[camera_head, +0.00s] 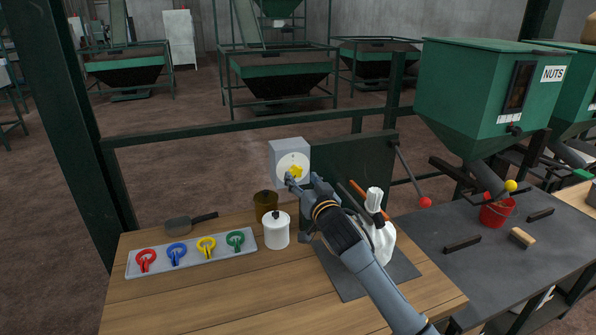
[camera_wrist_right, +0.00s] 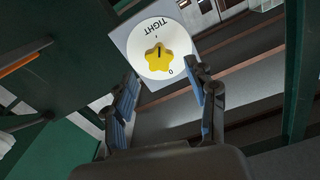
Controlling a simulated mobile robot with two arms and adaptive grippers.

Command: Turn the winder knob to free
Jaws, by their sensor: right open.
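The winder knob (camera_head: 296,171) is a yellow star shape on a round white dial, on a grey box at the back of the wooden bench. In the right wrist view the knob (camera_wrist_right: 158,61) lies ahead between my finger tips. A dark mark on it points up in the picture, towards the side of the dial lettered TIGHT (camera_wrist_right: 151,27). A "0" shows at the dial's lower right. My right gripper (camera_head: 302,181) is open in front of the dial; its fingers (camera_wrist_right: 160,72) flank the knob with gaps, apparently apart from it. My left gripper is out of view.
A green panel (camera_head: 350,165) stands right of the box. A white lidded pot (camera_head: 276,232), a brown jar (camera_head: 265,205) and a grey tray (camera_head: 200,257) with coloured rings lie left of my arm. A white bag (camera_head: 378,240) sits on a dark mat under my forearm.

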